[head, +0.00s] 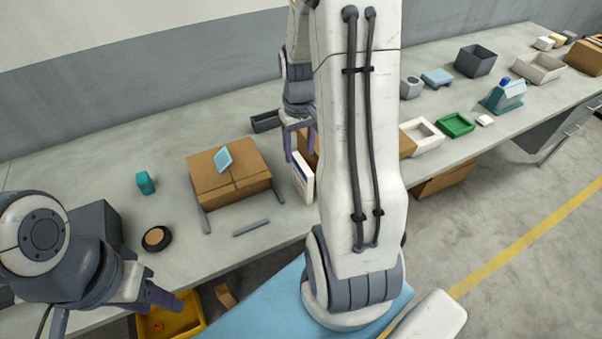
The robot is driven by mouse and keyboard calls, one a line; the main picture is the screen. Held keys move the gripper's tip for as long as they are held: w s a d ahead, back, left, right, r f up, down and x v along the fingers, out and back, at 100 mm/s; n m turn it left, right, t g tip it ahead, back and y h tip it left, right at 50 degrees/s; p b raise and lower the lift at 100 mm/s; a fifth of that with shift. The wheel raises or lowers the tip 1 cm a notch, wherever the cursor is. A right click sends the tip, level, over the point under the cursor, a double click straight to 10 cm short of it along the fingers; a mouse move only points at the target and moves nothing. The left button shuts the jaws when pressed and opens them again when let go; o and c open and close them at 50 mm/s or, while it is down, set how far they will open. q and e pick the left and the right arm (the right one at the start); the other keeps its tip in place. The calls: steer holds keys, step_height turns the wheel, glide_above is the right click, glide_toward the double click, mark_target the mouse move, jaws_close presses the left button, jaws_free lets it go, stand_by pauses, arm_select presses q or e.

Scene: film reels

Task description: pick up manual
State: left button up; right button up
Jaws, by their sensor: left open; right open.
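A white, thin, upright item with a dark blue side (303,178), which looks like the manual, stands on the table just right of the cardboard box. My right gripper (300,154) is open above it, with its fingers pointing down. I cannot tell whether the fingers straddle its top edge. My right arm hides what lies to the right of it. My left gripper (112,308) is open and empty at the lower left, by the table's front edge, away from the manual.
A cardboard box (230,186) with a light blue card (223,159) on top, a teal block (145,182) and a black round reel (157,238) are on the left. A grey bar (251,227) lies in front. White (421,135) and green trays (455,125) stand right.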

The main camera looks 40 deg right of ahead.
mark_target(300, 164)
step_height(300, 164, down, 5)
steer(key=shift+s+d+r, duration=0.1)
steer(key=shift+r, duration=0.05)
steer(key=f, duration=0.1)
steer(key=f+p, duration=0.1)
steer(key=f, duration=0.2)
steer(key=shift+s+d+f+p, duration=0.15)
steer(key=shift+d+f+p, duration=0.1)
steer(key=shift+p, duration=0.1)
steer(key=shift+f, duration=0.5)
jaws_close()
